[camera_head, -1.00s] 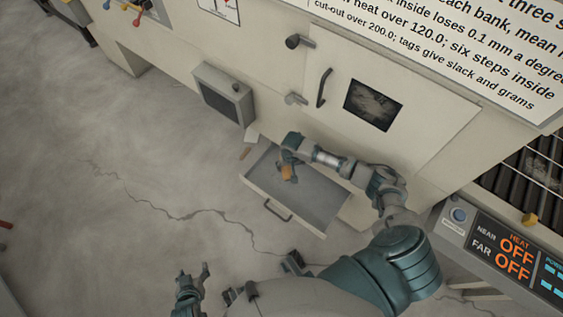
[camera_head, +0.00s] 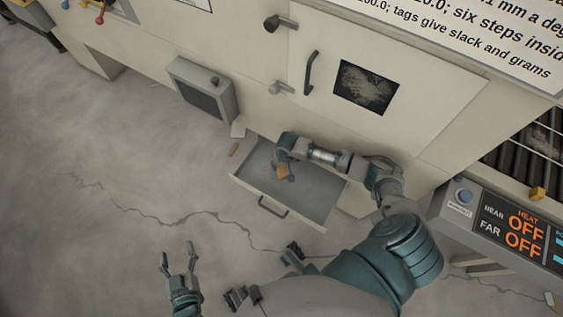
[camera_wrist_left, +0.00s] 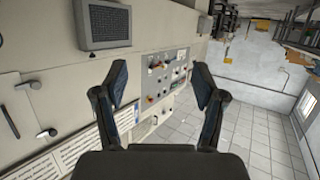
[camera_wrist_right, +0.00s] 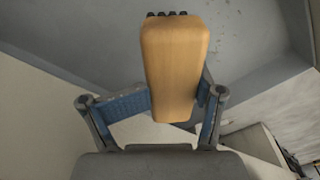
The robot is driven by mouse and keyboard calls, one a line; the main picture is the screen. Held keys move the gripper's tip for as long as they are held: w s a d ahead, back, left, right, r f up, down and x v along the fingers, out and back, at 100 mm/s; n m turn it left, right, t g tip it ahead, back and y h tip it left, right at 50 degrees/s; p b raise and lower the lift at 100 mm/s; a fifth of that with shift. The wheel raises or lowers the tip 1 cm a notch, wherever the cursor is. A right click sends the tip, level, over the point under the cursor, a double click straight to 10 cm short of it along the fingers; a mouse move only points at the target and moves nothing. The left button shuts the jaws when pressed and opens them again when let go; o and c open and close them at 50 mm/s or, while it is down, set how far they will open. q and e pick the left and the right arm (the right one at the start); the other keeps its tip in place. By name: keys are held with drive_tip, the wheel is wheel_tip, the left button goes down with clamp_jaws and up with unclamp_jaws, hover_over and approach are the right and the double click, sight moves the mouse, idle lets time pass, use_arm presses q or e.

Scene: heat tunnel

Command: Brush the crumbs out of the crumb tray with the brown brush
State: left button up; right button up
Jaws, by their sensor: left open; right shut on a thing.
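The crumb tray (camera_head: 322,222) is a grey drawer pulled out from the machine's base in the head view. In the right wrist view its grey floor (camera_wrist_right: 90,30) fills the upper part, with small dark crumbs (camera_wrist_right: 222,28) at the upper right. The brown brush (camera_wrist_right: 175,65) has a tan block handle and dark bristle tips at its far end. My right gripper (camera_head: 286,163) is shut on the brush (camera_head: 282,172), over the tray; bristle contact cannot be told. My left gripper (camera_head: 178,262) is open and empty above the floor, left of the tray.
A grey box (camera_head: 202,92) projects from the machine wall beyond the tray. A door with a dark window (camera_head: 365,88) and handle (camera_head: 310,73) is above the tray. A control panel (camera_head: 505,225) reading OFF stands right. The cracked floor at left is mostly clear.

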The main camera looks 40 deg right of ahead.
drive_tip(key=shift+a+f+b, duration=0.45)
drive_tip(key=shift+f+b, duration=0.35)
drive_tip(key=shift+b, duration=0.05)
drive_tip(key=shift+d+f+b, duration=0.2)
drive_tip(key=shift+f+b, duration=0.5)
drive_tip(key=shift+d+f, duration=0.15)
drive_tip(key=shift+a+r, duration=0.2)
drive_tip(key=shift+a, duration=0.1)
use_arm(q)
wheel_tip(320, 180, up, 8)
drive_tip(key=w+t+h, duration=0.1)
drive_tip(key=t+h, duration=0.1)
drive_tip(key=t, duration=0.4)
drive_tip(key=shift+d+t, duration=0.15)
drive_tip(key=shift+t, duration=0.25)
drive_tip(key=shift+d, duration=0.3)
use_arm(e)
drive_tip(key=shift+d+f, duration=0.25)
drive_tip(key=shift+f, duration=0.1)
use_arm(q)
drive_tip(key=shift+a+f, duration=0.15)
drive_tip(key=shift+a, duration=0.05)
use_arm(e)
drive_tip(key=shift+a+f, duration=0.2)
drive_tip(key=shift+f, duration=0.05)
